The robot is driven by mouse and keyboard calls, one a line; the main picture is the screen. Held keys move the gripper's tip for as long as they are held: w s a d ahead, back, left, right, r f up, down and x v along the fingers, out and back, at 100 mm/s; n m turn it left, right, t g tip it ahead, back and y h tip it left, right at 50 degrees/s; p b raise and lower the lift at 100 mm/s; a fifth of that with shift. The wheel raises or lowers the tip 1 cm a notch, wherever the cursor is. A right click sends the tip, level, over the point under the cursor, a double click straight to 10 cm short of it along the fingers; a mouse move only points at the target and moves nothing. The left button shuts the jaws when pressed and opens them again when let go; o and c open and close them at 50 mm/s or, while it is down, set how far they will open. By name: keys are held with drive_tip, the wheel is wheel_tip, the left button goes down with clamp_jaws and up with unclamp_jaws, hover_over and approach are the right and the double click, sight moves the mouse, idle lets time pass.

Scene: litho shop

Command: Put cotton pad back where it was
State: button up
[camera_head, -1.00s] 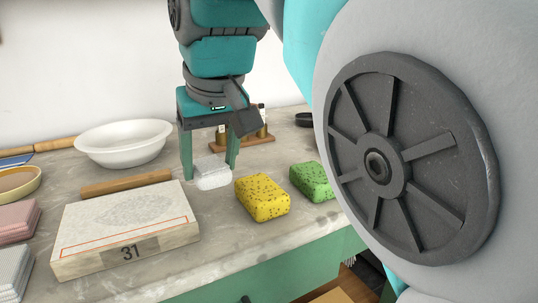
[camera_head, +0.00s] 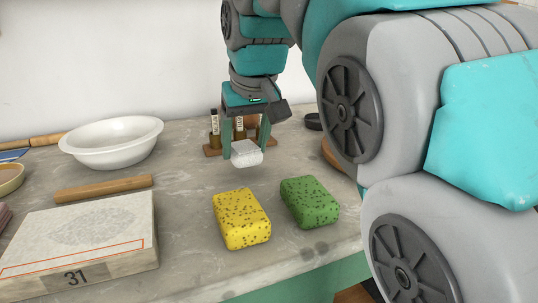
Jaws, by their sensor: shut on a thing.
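The cotton pad (camera_head: 247,155) is a small white block. My gripper (camera_head: 246,143) is shut on it, with one green finger at each side. The pad is held above the stone counter, behind the yellow sponge and in front of the small wooden rack. The pad's underside is not visible, so the exact gap to the counter cannot be told.
A yellow sponge (camera_head: 242,219) and a green sponge (camera_head: 310,202) lie in front. The litho stone marked 31 (camera_head: 80,243), a wooden bar (camera_head: 104,188) and a white bowl (camera_head: 112,143) stand left. A wooden rack with bottles (camera_head: 213,144) is behind my gripper. Bare counter (camera_head: 188,178) lies left of it.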

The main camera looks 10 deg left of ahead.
sight(246, 150)
drive_tip(key=shift+s+f+b, duration=0.1)
drive_tip(key=shift+f+b, duration=0.45)
drive_tip(key=shift+f, duration=0.9)
drive_tip(key=shift+f, duration=0.15)
drive_tip(key=o, duration=1.3)
drive_tip(key=shift+s+r, duration=0.15)
drive_tip(key=shift+r, duration=0.55)
drive_tip(key=p+v, duration=0.3)
drive_tip(key=v, duration=0.8)
